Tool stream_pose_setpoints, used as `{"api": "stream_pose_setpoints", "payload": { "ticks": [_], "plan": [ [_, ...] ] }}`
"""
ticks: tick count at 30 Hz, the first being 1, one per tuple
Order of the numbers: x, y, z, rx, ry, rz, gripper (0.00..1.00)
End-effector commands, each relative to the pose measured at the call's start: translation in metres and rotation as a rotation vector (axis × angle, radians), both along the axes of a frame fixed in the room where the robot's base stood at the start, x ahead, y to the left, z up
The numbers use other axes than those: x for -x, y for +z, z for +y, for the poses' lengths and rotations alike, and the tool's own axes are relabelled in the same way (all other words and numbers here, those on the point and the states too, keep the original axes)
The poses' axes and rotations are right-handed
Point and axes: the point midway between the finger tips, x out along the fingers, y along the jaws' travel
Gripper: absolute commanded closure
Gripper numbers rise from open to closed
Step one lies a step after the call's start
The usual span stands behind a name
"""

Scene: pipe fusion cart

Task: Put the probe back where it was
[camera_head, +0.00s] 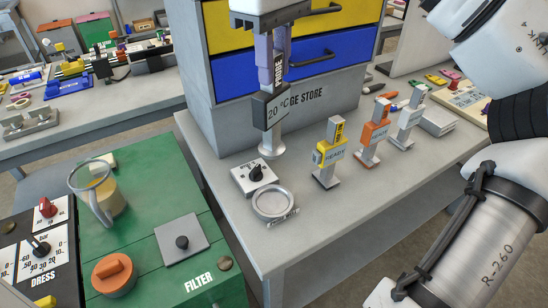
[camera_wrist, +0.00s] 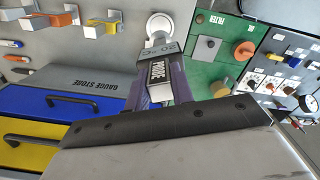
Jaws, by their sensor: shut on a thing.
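The probe (camera_head: 275,106) has a dark body, a small display reading 20 °C and a pale metal stem with a wider round foot. My gripper (camera_head: 272,48) is shut on its upper part, with purple fingers either side of the probe's label. The probe hangs about upright in front of the gauge store cabinet. In the wrist view the probe (camera_wrist: 157,72) points away from my gripper (camera_wrist: 157,88), its round foot at the far end. I cannot tell whether the foot touches the bench. A round metal dish (camera_head: 275,203) with a label, partly unreadable, lies nearer on the bench; it looks empty.
A knob box (camera_head: 254,178) sits beside the dish. Yellow (camera_head: 330,153), orange (camera_head: 373,131) and grey (camera_head: 407,118) gauges stand to the right. The cabinet (camera_head: 290,105) is close behind the probe. The green filter unit (camera_head: 150,240) is at left. The bench's front right is clear.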

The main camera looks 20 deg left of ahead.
Motion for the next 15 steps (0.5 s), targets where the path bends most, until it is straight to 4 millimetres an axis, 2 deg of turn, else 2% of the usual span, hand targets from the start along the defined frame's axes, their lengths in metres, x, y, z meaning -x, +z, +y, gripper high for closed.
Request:
{"api": "stream_pose_setpoints", "payload": {
  "ticks": [1,9,15],
  "plan": [
    [0.000,-0.018,0.000,-0.004,0.006,0.005,0.96],
    [0.000,-0.086,0.000,-0.004,0.004,0.005,0.96],
    [0.000,-0.114,0.000,-0.001,0.000,0.002,0.96]
  ]
}}
